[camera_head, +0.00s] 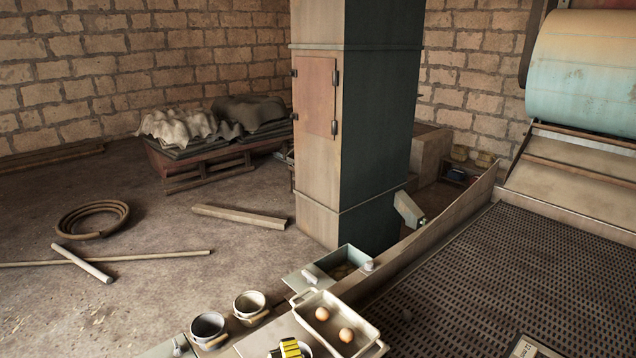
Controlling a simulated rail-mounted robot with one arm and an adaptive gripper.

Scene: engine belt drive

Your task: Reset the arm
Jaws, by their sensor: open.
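My arm and my gripper do not show clearly anywhere in the head camera view, so its pose and what is near it cannot be told. A yellow-and-black striped thing (290,348) is cut off by the bottom edge, and I cannot tell what it is.
Two cups (208,326) stand left of the tray, and an open metal box (340,262) sits behind it. A tall column (375,120) rises beyond. A perforated deck (500,280) and large roller (585,70) fill the right. Poles (83,264) and a coiled hose (92,219) lie on the floor.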

